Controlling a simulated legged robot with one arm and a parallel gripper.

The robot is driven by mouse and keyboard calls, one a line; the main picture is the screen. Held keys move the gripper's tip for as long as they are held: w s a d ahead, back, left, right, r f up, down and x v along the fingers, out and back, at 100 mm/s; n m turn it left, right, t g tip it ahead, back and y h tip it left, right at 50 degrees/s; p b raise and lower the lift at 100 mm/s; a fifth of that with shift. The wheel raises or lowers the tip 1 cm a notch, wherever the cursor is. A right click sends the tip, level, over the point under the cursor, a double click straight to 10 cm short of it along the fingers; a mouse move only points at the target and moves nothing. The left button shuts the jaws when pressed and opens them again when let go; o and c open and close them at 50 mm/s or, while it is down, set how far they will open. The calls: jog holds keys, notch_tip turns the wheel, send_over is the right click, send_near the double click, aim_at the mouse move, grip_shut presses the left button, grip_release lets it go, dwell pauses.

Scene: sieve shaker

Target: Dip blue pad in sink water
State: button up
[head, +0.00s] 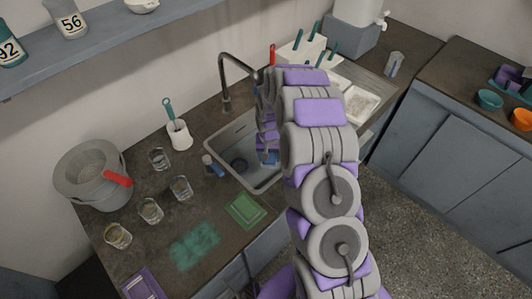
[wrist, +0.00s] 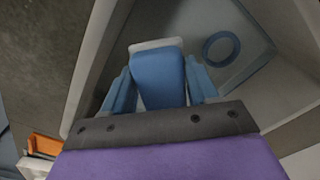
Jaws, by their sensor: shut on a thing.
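The blue pad (wrist: 158,78) has a pale strip along its far edge. My gripper (wrist: 161,88) is shut on it, with a blue finger on each side. In the head view my gripper (head: 269,157) reaches down into the right part of the sink (head: 223,140), and my arm hides part of the basin. In the wrist view the pad is over the basin, with the round blue drain ring (wrist: 221,48) ahead to its right. I cannot tell where the water surface is or whether the pad touches it.
The tall faucet (head: 225,85) stands behind the sink. A small bottle (head: 212,166) is at its left rim. Several glasses (head: 181,187), a metal bucket (head: 90,175), a green pad (head: 245,210) and a teal stain (head: 195,245) are on the counter.

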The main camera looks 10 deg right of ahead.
notch_tip(320, 180, down, 12)
jog(key=shift+r+b, duration=0.1)
jog(key=shift+b, duration=0.9)
jog(key=shift+a+f, duration=0.25)
jog(key=shift+f, duration=0.2)
jog(key=shift+a+f, duration=0.2)
jog(key=shift+f, duration=0.25)
jog(key=shift+d+f, duration=0.2)
jog(key=shift+d, duration=0.15)
jog(key=shift+a, duration=0.2)
jog(key=shift+r, duration=0.15)
jog(key=shift+d+r, duration=0.1)
jog(key=shift+r, duration=0.25)
jog(key=shift+r+p, duration=3.3)
jog(key=shift+r, duration=6.25)
